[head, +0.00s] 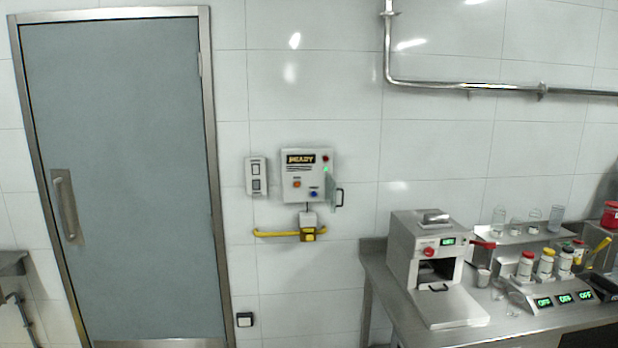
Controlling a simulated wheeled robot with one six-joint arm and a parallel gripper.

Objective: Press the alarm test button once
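A light grey control box (303,172) is mounted on the tiled wall, right of the door. Its dark display (301,159) reads READY in orange letters. An orange-red button (297,184) and a blue button (314,194) sit on its lower face. A red round part (325,158) and a lit green light (325,170) sit at its upper right. The labels are too small to read, so I cannot tell which is the alarm test button. A small greenish flap with a dark handle (338,195) stands out at its right. My gripper is not in view.
A white switch plate (256,176) is left of the box. A yellow bar (275,234) is fixed below it. A steel bench (372,266) at right carries a mill-like machine (413,245), bottles and displays. A closed grey door (125,130) is at left.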

